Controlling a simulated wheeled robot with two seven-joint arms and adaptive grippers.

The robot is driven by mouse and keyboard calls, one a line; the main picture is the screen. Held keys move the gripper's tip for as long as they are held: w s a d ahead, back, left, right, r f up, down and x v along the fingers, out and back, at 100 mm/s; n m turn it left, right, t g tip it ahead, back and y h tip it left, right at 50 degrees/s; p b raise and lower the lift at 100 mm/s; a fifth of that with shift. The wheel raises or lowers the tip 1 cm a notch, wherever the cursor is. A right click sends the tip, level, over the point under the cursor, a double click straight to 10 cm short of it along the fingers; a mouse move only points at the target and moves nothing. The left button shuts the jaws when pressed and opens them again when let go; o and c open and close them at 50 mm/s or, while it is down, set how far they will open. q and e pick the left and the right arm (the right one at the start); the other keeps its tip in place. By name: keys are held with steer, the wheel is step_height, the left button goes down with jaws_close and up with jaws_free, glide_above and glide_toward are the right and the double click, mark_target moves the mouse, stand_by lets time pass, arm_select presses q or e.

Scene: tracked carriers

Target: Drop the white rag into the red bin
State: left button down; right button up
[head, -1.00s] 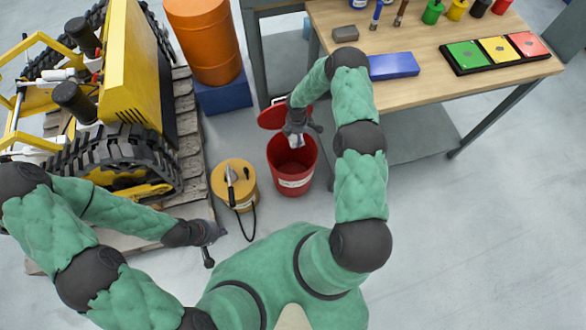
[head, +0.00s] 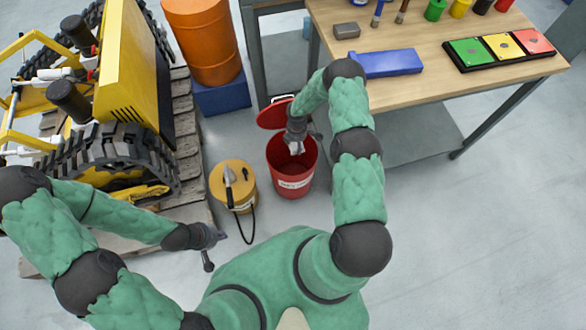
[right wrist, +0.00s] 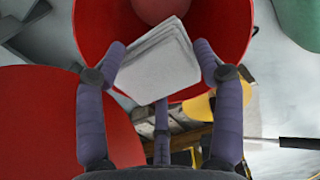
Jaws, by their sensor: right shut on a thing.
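The white rag (right wrist: 160,62) is a folded pale stack between the fingers of my right gripper (right wrist: 160,68) in the right wrist view. My right gripper (head: 296,144) is shut on it, over the mouth of the red bin; the rag shows as a small white patch (head: 296,149) in the head view. The red bin (head: 291,182) stands upright on the floor with its lid (head: 274,113) raised at the back. Its red rim surrounds the rag in the right wrist view (right wrist: 225,20). My left gripper (head: 214,242) is away from the bin, at the lower left; its fingers are too small to judge.
A yellow canister (head: 233,186) with tools on top and a black hose stands left of the bin. A tracked yellow machine (head: 130,75) and an orange drum (head: 203,40) stand at the left. Floor at right is clear.

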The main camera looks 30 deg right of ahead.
steer(key=o, duration=1.2)
steer(key=shift+r, duration=0.1)
step_height(320, 180, up, 12)
steer(key=shift+f, duration=0.1)
